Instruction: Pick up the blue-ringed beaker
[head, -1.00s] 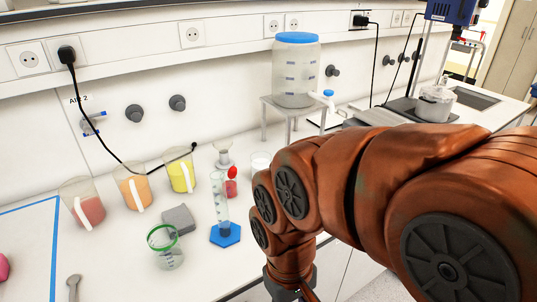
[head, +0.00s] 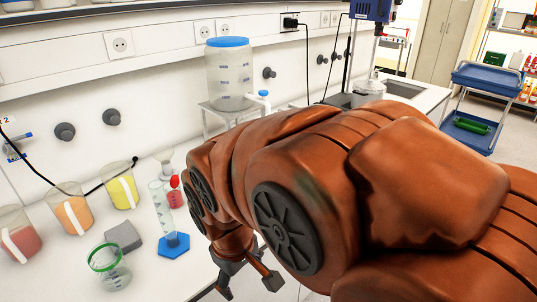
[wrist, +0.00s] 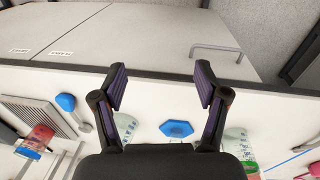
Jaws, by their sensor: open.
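I cannot make out a blue-ringed beaker in the head view; my arm covers part of the bench. In the wrist view, a clear graduated vessel (wrist: 127,124) shows partly behind the left finger, and I cannot tell its ring colour. My gripper (wrist: 161,88) is open and empty, its two fingers wide apart near the bench's front edge. In the head view, my gripper (head: 248,286) hangs below my arm at the bottom, beside the bench edge.
A cylinder with a blue hexagonal base (head: 173,245) and a green-ringed beaker (head: 108,268) stand left of my arm. Red (head: 18,238), orange (head: 73,212) and yellow (head: 121,190) juice beakers stand farther left. A large blue-lidded jar (head: 229,78) stands behind on a rack.

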